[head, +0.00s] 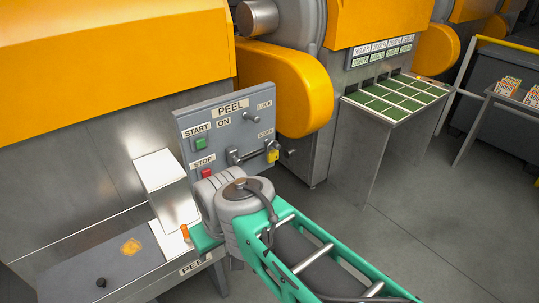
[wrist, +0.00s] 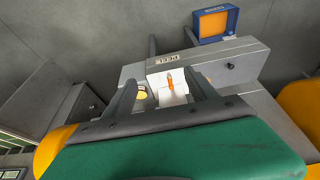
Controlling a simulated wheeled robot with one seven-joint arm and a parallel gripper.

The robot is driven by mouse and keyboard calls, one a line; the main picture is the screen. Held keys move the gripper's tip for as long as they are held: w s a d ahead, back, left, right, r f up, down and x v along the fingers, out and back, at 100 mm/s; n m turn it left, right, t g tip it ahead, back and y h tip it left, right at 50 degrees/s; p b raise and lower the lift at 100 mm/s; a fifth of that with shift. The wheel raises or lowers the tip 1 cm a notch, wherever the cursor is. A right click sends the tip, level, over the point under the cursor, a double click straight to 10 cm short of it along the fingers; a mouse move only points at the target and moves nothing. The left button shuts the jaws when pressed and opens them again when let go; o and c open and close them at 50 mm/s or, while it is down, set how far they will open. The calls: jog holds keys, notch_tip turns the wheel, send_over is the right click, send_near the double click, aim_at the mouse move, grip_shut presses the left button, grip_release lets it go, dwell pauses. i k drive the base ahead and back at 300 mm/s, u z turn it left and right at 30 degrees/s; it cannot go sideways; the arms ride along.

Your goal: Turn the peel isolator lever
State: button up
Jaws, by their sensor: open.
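The grey control panel (head: 224,128) marked PEEL stands upright in the head view. A dark lever-like bar (head: 250,154) lies roughly level on its lower right, with a yellow padlock (head: 272,155) at its right end. My gripper is open; in the wrist view its dark fingers (wrist: 162,80) stand apart with nothing held. They point toward a white surface with a small orange peg (wrist: 170,79), a little beyond them. This peg also shows in the head view (head: 185,231). In the head view my wrist covers the panel's lower edge and hides the fingers. The bar is not recognisable in the wrist view.
A green START button (head: 200,143) and a red STOP button (head: 207,174) sit left of the bar. A white block (head: 165,188) and a low grey ledge (head: 95,267) with a black knob lie left of my wrist. Orange housings rise behind.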

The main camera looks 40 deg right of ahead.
aim_at(238, 161)
jog(key=k, duration=0.55)
jog(key=u, duration=0.65)
jog(key=i, duration=0.9)
jog(key=z, duration=0.15)
